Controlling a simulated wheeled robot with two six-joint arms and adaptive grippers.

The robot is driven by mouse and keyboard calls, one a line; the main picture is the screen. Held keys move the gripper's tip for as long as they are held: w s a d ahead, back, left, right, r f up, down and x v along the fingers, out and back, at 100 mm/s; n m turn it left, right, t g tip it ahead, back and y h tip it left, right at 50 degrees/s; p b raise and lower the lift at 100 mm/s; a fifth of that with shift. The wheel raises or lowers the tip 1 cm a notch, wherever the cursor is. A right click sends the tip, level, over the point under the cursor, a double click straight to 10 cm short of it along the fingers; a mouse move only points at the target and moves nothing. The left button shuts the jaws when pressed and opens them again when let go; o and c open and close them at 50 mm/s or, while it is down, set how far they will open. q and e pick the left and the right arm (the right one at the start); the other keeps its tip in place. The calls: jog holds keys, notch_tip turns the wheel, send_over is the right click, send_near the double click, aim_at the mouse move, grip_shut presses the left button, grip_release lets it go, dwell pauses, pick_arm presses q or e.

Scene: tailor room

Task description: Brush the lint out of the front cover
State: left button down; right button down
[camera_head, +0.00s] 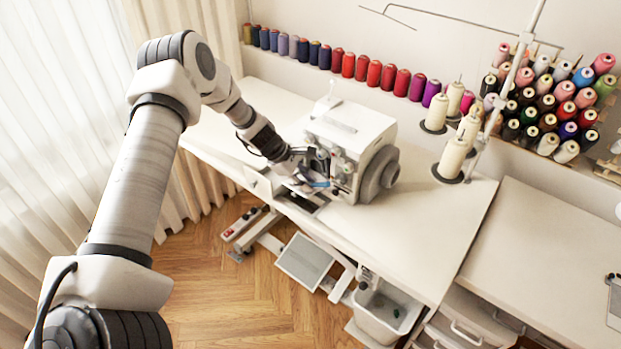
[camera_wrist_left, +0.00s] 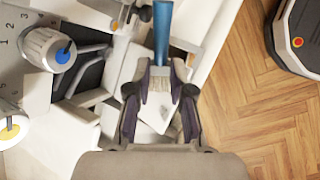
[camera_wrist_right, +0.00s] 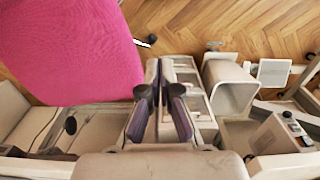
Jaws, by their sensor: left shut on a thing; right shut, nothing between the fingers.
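The white overlock machine (camera_head: 345,135) stands on the table with its front side open. My left gripper (camera_head: 312,178) is at that front side. In the left wrist view it is shut on a brush (camera_wrist_left: 162,30) with a blue handle and pale bristles between the fingers. The machine's blue-marked dial (camera_wrist_left: 62,54) shows at the left there. A pale panel that looks like the opened front cover (camera_head: 258,184) shows beside the gripper. I cannot make out any lint. My right gripper (camera_wrist_right: 158,75) is shut and empty, seen only in the right wrist view.
Thread spools (camera_head: 375,72) line the wall ledge, and cones stand right of the machine. The table (camera_head: 420,225) is clear at the front right. A pedal (camera_head: 305,260) and a bin (camera_head: 385,310) are below. A pink seat (camera_wrist_right: 70,50) is near my right gripper.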

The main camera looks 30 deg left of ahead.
aim_at(293, 186)
pick_arm(q)
jog(key=shift+s+a+r, duration=0.15)
jog(key=shift+s+r, duration=0.1)
jog(key=shift+s, duration=0.2)
jog(key=shift+s+f, duration=0.1)
jog(key=shift+s, duration=0.05)
jog(key=shift+d, duration=1.05)
jog(key=shift+a, duration=1.1)
jog(key=shift+w+a+p, duration=0.2)
jog(key=shift+a+p, duration=0.3)
jog(key=shift+a, duration=1.2)
jog(key=shift+s+d+b, duration=0.1)
jog(key=shift+d+b, duration=0.2)
jog(key=shift+d, duration=0.75)
jog(key=shift+a+p, duration=0.3)
jog(key=shift+a, duration=0.85)
jog(key=shift+w+d+r+p, duration=0.1)
jog(key=shift+w+r+p, duration=0.2)
jog(key=shift+r+p, duration=0.45)
jog(key=shift+w+a+r+p, duration=0.1)
jog(key=shift+w+r+p, duration=0.3)
jog(key=shift+r, duration=0.55)
jog(key=shift+w+d+r+p, duration=0.1)
jog(key=shift+w+r+p, duration=0.15)
jog(key=shift+r+p, duration=0.5)
